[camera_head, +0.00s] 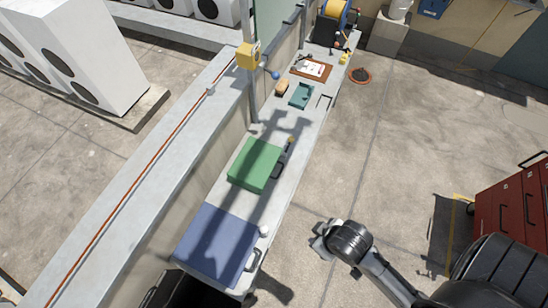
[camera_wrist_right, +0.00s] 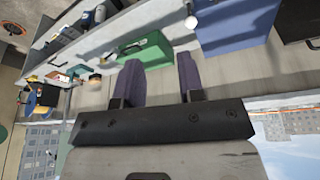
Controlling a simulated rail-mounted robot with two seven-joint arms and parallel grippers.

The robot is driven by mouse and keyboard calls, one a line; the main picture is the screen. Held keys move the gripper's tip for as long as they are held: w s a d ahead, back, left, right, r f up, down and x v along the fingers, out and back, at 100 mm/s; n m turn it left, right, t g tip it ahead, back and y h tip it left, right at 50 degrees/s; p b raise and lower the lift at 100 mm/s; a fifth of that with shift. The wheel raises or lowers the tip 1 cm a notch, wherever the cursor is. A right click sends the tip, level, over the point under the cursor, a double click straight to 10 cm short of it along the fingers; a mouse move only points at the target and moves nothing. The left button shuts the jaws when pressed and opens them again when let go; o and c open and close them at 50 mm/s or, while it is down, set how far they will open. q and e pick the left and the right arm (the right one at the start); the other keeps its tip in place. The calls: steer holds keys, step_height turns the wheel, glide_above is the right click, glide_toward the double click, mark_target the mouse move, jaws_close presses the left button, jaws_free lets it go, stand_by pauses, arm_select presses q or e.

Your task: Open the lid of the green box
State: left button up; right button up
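The green box (camera_head: 255,163) sits on the long grey bench in the head view, and its lid looks shut. In the right wrist view the green box (camera_wrist_right: 150,50) lies beyond my fingers, with a dark handle on its near face. My right gripper (camera_head: 324,240) is out over the floor, to the right of the bench and apart from the box. Its two purple-grey fingers (camera_wrist_right: 160,75) stand apart with nothing between them. My left gripper is not in view.
A blue case (camera_head: 215,243) lies on the bench nearer than the green box. A teal tray (camera_head: 301,95) and a brown clipboard (camera_head: 311,68) lie farther along. A yellow box (camera_head: 248,55) is on a post behind the bench. A red drawer cabinet (camera_head: 515,212) stands at right. Floor between is open.

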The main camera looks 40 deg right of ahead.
steer(key=s+d+b+x, duration=0.1)
steer(key=d+b+x, duration=0.2)
steer(key=b+x, duration=0.9)
steer(key=m+t+y+b, duration=0.2)
steer(key=m+t+b, duration=1.35)
steer(key=m, duration=0.45)
glide_toward(281, 171)
steer(key=shift+t, duration=0.45)
steer(key=x, duration=0.3)
steer(key=f+x, duration=0.1)
steer(key=x, duration=0.5)
steer(key=shift+w+a+f, duration=0.1)
steer(key=shift+w+f, duration=0.05)
steer(key=shift+w, duration=0.45)
